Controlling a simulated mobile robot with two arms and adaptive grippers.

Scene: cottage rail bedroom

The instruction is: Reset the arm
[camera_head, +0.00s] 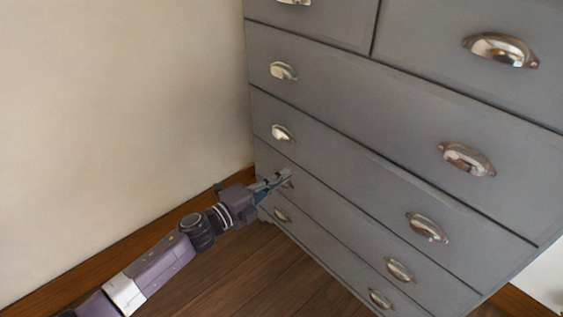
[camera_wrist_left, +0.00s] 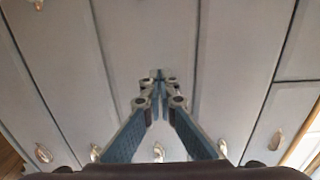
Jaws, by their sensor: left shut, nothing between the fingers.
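My left arm comes in from the lower left in the head view. Its gripper (camera_head: 283,178) is shut and empty, close to the left side of a grey chest of drawers (camera_head: 345,125). The fingertips overlap a cup handle on a lower drawer, which is partly hidden behind them. I cannot tell whether they touch it. In the left wrist view, the gripper's fingertips (camera_wrist_left: 158,75) meet in front of the grey drawer fronts (camera_wrist_left: 225,70). My right gripper is in neither view.
The chest's drawers look shut, with metal cup handles (camera_head: 466,159) sticking out. A cream wall (camera_head: 120,100) with a brown skirting board stands to the left. Bare wooden floor (camera_head: 260,280) lies in front of the chest.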

